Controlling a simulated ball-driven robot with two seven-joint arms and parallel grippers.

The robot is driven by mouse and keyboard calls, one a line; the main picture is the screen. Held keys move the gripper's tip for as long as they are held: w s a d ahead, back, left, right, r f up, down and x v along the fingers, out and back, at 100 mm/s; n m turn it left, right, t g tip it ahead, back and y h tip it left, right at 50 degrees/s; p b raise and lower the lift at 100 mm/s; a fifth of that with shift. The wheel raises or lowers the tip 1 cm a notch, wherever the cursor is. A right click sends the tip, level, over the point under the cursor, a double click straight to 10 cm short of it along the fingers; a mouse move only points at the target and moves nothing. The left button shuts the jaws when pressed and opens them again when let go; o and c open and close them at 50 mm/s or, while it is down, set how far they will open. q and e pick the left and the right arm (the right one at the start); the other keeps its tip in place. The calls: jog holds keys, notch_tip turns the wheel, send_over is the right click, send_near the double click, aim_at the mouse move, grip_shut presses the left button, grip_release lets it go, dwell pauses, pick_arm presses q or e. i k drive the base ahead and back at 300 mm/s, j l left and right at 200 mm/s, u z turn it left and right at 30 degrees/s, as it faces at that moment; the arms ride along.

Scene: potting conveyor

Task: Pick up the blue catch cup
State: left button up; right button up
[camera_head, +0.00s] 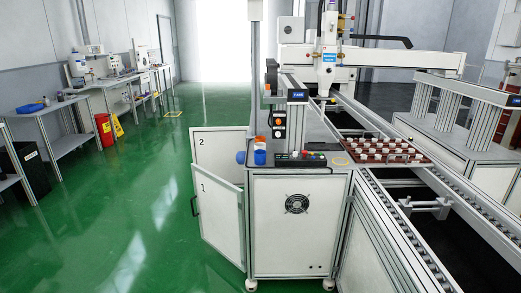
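A small blue cup (260,158) stands at the left end of the machine cabinet's top, near its front edge. An orange and white item shows directly above or behind it; I cannot tell whether they touch. A second, smaller blue round thing (240,157) shows just left of the cup, by the cabinet's edge; I cannot tell what it is. Neither of my grippers is in view.
A black control box (300,160) with buttons sits right of the cup. A red tray (388,150) with several white parts lies on the conveyor rails.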

aim_at(260, 158)
jog(key=i+z, duration=0.2)
jog(key=i, duration=0.25)
jog(key=i+j+z, duration=0.25)
jog(key=i, duration=0.25)
